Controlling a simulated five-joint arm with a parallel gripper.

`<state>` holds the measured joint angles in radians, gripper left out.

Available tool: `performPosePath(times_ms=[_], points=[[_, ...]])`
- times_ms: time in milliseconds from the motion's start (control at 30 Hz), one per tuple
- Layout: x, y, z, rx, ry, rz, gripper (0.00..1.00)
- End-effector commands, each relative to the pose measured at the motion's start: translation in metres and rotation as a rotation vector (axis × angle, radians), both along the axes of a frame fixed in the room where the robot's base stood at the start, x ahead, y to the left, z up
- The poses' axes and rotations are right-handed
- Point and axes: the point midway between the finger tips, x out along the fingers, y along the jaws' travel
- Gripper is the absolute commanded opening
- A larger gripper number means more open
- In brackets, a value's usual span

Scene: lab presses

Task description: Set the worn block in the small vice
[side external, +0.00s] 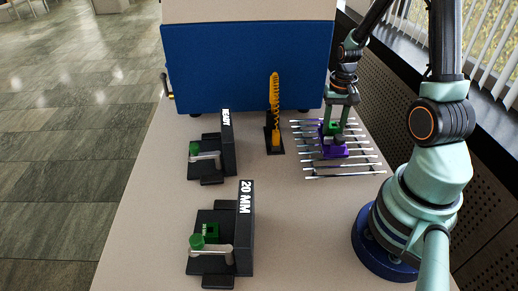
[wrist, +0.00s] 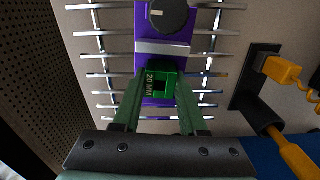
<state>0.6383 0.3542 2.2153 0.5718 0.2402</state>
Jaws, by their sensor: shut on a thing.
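A green block (wrist: 158,84) with a dark patch reading "20 MM" is between my fingertips in the wrist view; it shows small in the side view (side external: 333,128). My gripper (side external: 338,122) points down and is shut on this block; its fingers also show in the wrist view (wrist: 160,90). A purple vice (side external: 335,152) with a black knob (wrist: 169,14) and a pale bar (wrist: 162,47) lies directly below. The block is over its body, beside the bar. I cannot tell whether the block touches the vice.
The purple vice is on a rack of metal rods (side external: 357,170). A black press marked "20 MM" (side external: 245,225) with a green piece in it stands at the front. Another black press (side external: 228,150) stands behind it. A yellow coiled tool (side external: 274,100) stands before a blue panel (side external: 240,65).

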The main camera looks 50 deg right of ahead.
Motion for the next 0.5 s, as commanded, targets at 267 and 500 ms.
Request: performPosePath(times_ms=[267, 500], points=[[0.0003, -0.0002, -0.0031, -0.001, -0.001, 0.0, 0.0], [0.0001, -0.0001, -0.0055, 0.0, 0.0, 0.0, 0.49]])
